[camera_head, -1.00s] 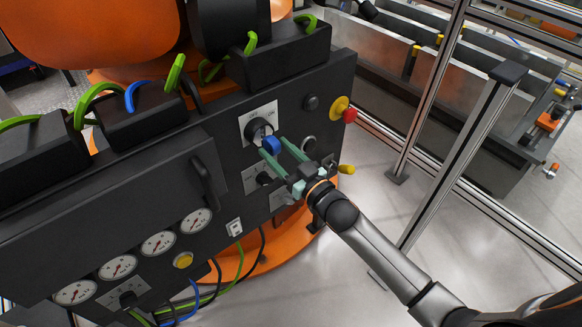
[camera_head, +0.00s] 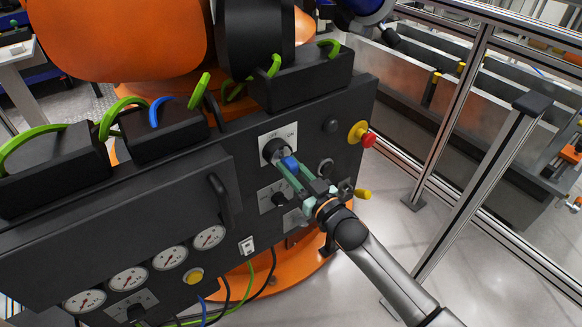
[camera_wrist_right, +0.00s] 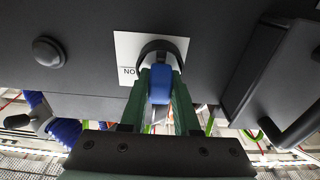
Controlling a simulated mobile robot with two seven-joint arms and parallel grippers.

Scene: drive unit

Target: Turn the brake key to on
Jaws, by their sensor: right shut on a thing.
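The brake key is a blue-handled key (camera_head: 290,164) in a round black switch on a white label plate (camera_head: 268,133), on the dark front panel. My right gripper (camera_head: 288,170) has its two green fingers shut on the key's blue handle, one on each side. In the right wrist view the blue handle (camera_wrist_right: 161,84) sits between the fingers, in front of the black ring. The key's exact angle is hard to tell. My left gripper is not in view.
A red and yellow knob (camera_head: 361,135) and a black button (camera_head: 331,125) are right of the key. A yellow-tipped part (camera_head: 362,194) sticks out beside my right gripper. A black handle (camera_head: 220,200) and several round gauges (camera_head: 170,258) are left.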

